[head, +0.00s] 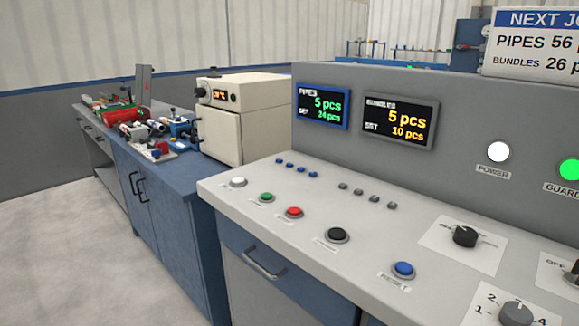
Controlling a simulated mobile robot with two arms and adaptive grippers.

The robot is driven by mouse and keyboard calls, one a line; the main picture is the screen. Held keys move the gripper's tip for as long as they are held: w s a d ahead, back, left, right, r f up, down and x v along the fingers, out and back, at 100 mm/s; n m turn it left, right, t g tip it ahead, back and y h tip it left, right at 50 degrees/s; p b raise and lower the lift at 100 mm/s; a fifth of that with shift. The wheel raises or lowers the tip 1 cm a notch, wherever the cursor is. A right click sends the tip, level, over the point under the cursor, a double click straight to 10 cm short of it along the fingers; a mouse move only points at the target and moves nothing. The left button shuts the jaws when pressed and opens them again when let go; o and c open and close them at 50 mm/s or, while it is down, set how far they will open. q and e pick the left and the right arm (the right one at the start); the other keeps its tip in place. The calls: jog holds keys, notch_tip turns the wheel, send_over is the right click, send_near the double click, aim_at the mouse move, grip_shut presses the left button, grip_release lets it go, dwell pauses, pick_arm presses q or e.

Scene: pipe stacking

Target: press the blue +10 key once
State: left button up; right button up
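A row of several small blue keys (296,168) sits on the light console top, below the left display. Their labels are too small to read, so I cannot tell which one is +10. The left display (322,106) reads PIPES "5 pcs" and SET "24 pcs" in green. The right display (399,121) shows "5 pcs" and SET "10 pcs" in yellow; its heading is blurred. Neither of my grippers is in view.
A row of small grey keys (367,195) lies right of the blue ones. White, green (267,197), red (293,212), black (338,235) and blue RESET (403,269) buttons line the front. Rotary knobs (465,236) are at right. A cluttered blue bench (165,185) stands left.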

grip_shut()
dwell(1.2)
